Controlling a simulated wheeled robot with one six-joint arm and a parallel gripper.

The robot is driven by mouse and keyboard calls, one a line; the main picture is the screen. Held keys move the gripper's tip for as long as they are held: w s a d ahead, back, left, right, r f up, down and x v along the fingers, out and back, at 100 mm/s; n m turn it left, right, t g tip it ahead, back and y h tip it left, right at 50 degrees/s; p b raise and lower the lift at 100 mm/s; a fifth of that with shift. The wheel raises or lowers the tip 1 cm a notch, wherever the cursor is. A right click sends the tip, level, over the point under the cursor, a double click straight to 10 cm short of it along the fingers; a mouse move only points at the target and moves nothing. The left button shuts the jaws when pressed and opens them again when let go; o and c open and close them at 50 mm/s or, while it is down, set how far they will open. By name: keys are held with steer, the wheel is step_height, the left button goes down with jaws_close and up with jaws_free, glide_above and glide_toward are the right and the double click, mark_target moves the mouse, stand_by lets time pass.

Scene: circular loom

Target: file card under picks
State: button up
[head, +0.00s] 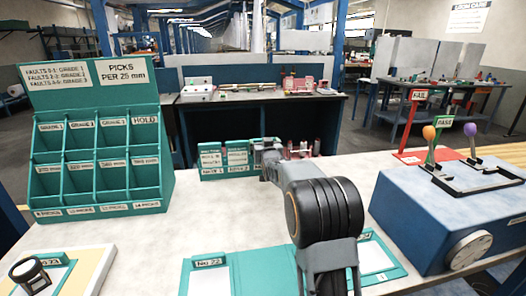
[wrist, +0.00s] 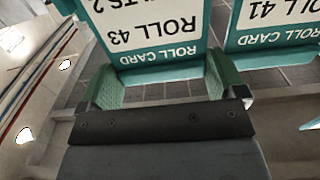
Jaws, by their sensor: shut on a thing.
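The teal sorting rack (head: 98,150) stands at the left of the table. Its sign reads "PICKS PER 25 mm", and its pockets carry labels for grades, hold and picks. My gripper (head: 266,150) is at the table's far side. In the wrist view my gripper (wrist: 160,92) has its green fingers on either side of the Roll 43 card (wrist: 150,30), shut on it. That card reads upside down, its upper lines cut off. The Roll 41 card (wrist: 275,25) is beside it on the right. Two roll cards (head: 210,160) (head: 238,157) stand left of my gripper in the head view.
A teal folder (head: 240,272) labelled No 72 lies at the front, partly behind my arm. A tray with a round loupe (head: 30,272) is front left. Table between rack and folder is clear.

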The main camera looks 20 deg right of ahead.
steer(key=shift+r, duration=0.5)
step_height(320, 180, up, 6)
steer(key=p, duration=0.2)
steer(key=shift+r+p, duration=0.25)
steer(key=shift+p, duration=0.1)
